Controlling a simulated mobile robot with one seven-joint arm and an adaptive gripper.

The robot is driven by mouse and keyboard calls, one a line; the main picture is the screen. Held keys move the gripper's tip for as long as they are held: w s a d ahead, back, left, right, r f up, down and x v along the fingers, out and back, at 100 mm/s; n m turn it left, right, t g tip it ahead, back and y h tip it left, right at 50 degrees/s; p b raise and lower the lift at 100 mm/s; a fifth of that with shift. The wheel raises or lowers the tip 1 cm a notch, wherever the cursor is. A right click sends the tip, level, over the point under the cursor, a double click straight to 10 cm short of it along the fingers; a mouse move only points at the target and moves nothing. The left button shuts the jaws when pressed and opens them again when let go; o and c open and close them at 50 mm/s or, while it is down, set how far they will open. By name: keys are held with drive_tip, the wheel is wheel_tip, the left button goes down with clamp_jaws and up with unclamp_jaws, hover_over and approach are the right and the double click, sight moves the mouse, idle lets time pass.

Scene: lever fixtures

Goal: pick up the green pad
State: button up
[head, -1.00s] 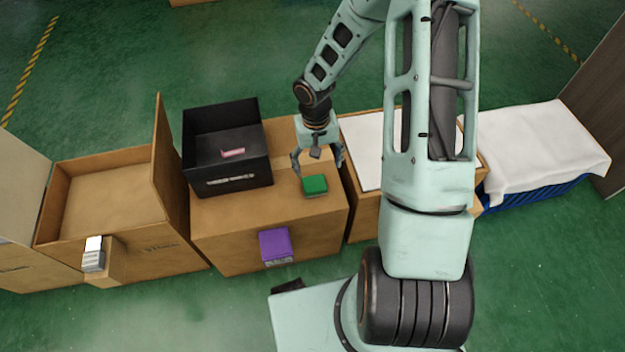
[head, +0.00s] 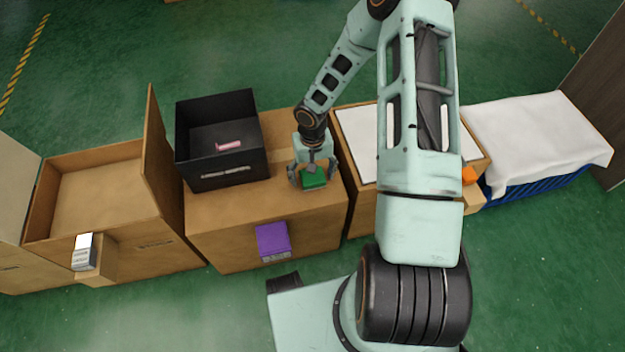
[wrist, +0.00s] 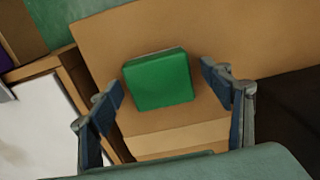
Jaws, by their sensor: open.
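The green pad (head: 314,180) is a small green block on top of a cardboard box (head: 240,212). It also shows in the wrist view (wrist: 159,80), lying flat on the brown cardboard. My gripper (head: 312,178) is open and low over the pad. In the wrist view my gripper (wrist: 166,84) has one finger on either side of the pad, with a gap on each side. The fingers do not appear to touch it.
A black open bin (head: 222,172) holding a pink item (head: 229,145) stands left of the pad on the same box. A purple block (head: 272,239) is on the box's front. An open carton (head: 98,155) is further left. A white-topped box (head: 358,135) is to the right.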

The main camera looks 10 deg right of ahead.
drive_tip(key=shift+c, duration=0.5)
drive_tip(key=c, duration=1.1)
drive_tip(key=shift+r, duration=0.1)
drive_tip(key=shift+c, duration=0.2)
drive_tip(key=shift+r, duration=0.3)
wheel_tip(320, 180, up, 2)
drive_tip(key=shift+w+r+p, duration=0.1)
drive_tip(key=shift+p, duration=0.45)
drive_tip(key=s+a+r+p, duration=0.2)
drive_tip(key=s+a+r, duration=0.8)
